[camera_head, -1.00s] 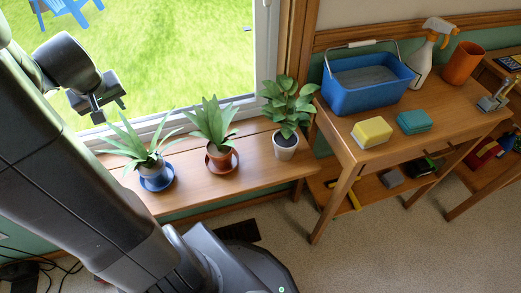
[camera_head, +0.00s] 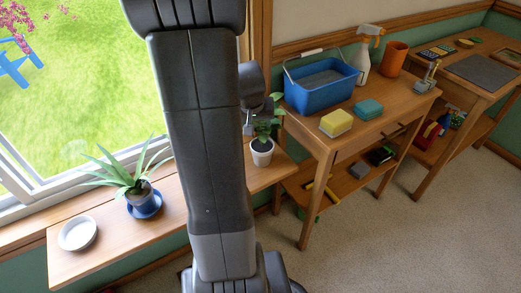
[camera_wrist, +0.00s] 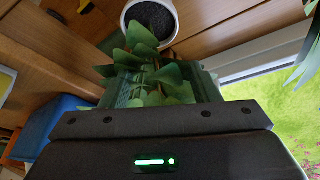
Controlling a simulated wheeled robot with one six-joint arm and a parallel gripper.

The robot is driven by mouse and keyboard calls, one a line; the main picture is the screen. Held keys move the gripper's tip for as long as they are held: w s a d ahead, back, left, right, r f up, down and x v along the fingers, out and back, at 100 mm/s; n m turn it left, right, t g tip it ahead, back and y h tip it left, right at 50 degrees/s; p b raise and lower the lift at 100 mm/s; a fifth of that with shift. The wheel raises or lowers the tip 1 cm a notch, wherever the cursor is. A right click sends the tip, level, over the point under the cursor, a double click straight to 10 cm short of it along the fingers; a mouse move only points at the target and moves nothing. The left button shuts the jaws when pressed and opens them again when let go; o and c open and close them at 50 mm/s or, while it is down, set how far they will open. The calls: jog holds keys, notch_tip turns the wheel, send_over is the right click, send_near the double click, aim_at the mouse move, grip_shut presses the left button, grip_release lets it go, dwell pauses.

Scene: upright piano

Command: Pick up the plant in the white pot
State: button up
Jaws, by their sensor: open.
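The plant (camera_head: 266,130) stands upright in its white pot (camera_head: 261,155) on the wooden bench, just right of my arm in the head view. My arm hides its left side. My gripper (camera_head: 249,122) is open at the upper left of the leaves, partly hidden by my arm. In the wrist view the white pot (camera_wrist: 152,16) with dark soil is at the top, and the green leaves (camera_wrist: 152,72) reach down to my gripper (camera_wrist: 160,88). Leaves overlap the finger area; I cannot tell whether the fingers touch them.
A blue-potted plant (camera_head: 142,200) and a white saucer (camera_head: 78,233) are on the bench (camera_head: 105,258) to the left. The side table (camera_head: 318,148) at right holds a blue tub (camera_head: 322,92), sponges, a spray bottle (camera_head: 364,55) and an orange cup (camera_head: 394,58). Carpet is clear in front.

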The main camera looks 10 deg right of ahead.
aim_at(260, 127)
jog(key=shift+d+f, duration=0.5)
jog(key=shift+d, duration=0.1)
jog(key=b+x, duration=0.1)
jog(key=x, duration=0.4)
jog(key=shift+w+d+r, duration=0.1)
jog(key=shift+w, duration=0.1)
grip_shut()
